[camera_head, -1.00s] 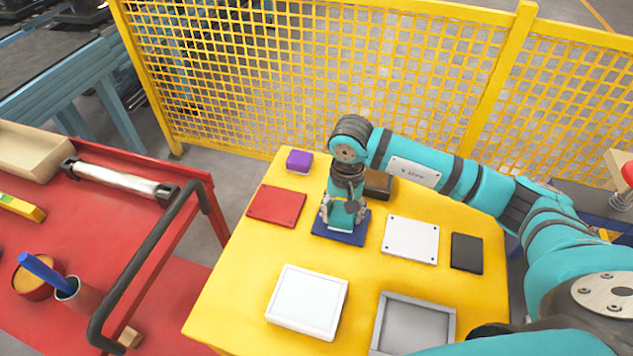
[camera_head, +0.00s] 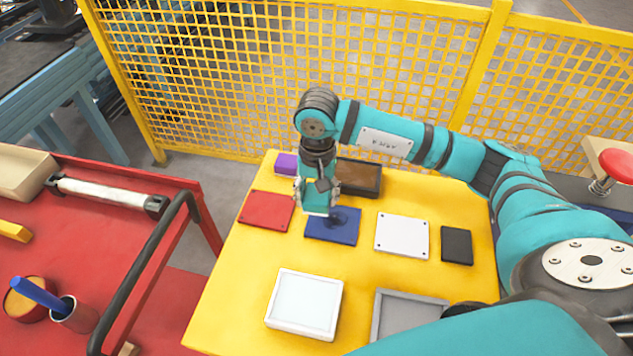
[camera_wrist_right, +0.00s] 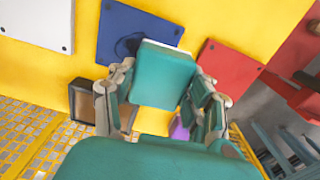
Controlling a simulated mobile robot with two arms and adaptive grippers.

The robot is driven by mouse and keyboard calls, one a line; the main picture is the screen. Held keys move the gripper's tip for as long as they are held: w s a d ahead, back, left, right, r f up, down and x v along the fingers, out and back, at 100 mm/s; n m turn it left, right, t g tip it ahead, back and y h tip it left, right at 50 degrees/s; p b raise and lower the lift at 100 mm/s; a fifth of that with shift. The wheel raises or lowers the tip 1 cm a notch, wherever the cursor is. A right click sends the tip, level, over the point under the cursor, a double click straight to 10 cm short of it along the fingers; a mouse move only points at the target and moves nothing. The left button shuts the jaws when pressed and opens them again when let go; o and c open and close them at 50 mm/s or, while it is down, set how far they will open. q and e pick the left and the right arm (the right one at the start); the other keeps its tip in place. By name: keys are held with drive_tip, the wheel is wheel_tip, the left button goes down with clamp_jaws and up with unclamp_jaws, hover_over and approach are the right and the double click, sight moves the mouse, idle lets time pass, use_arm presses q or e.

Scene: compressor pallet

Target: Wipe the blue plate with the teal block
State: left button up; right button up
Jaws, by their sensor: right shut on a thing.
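The blue plate (camera_head: 345,234) lies on the yellow table between the red plate and the white plate. A dark smudge (camera_head: 336,218) shows on it, and also in the right wrist view (camera_wrist_right: 130,45). My right gripper (camera_head: 317,196) points down at the plate's left end. It is shut on the teal block, which fills the middle of the right wrist view (camera_wrist_right: 163,76) between the fingers. The block has a pale underside edge. I cannot tell whether it touches the plate or hovers just above it. My left gripper is out of view.
The red plate (camera_head: 266,210), white plate (camera_head: 402,236), black plate (camera_head: 456,245), purple block (camera_head: 286,163) and brown box (camera_head: 362,180) surround the blue plate. A white tray (camera_head: 305,303) and grey tray (camera_head: 378,318) stand nearer. A yellow mesh fence (camera_head: 250,70) runs behind.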

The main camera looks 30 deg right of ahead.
drive_tip(key=shift+r+p, duration=0.45)
drive_tip(key=shift+r, duration=0.85)
